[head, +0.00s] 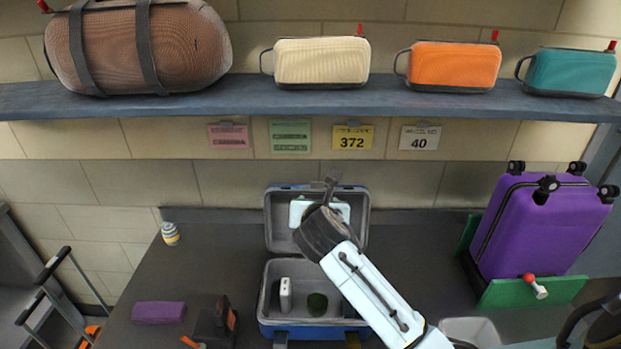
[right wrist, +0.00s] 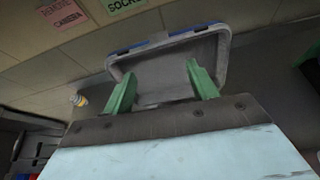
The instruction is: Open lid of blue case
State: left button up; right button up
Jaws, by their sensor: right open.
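The blue case (head: 310,328) stands on the dark counter with its lid (head: 280,228) raised and leaning up at the back, grey inner side facing me. Inside the base are a small white item (head: 286,294) and a dark green round item (head: 317,304). My right gripper (head: 331,185) is in front of the lid; its fingers are mostly hidden in the head view. In the right wrist view the green fingers of the gripper (right wrist: 162,82) are spread, with nothing between them, and the lid (right wrist: 165,72) is just beyond. Contact cannot be told. My left gripper is not in view.
A purple suitcase (head: 540,225) stands at the right by a green plate with a red-knobbed lever (head: 534,285). A purple block (head: 159,312), a black-and-orange object (head: 213,320) and a striped cup (head: 170,234) are at the left. A shelf (head: 250,97) holds bags above.

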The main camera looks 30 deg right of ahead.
aim_at(317, 183)
jog(key=shift+n, duration=0.4)
jog(key=x, duration=0.4)
jog(key=r+x, duration=0.1)
jog(key=x, duration=0.8)
jog(key=shift+w+d+r+b, duration=0.15)
jog(key=shift+w+d+b, duration=0.15)
jog(key=shift+w, duration=0.1)
jog(key=shift+a, duration=0.1)
grip_shut()
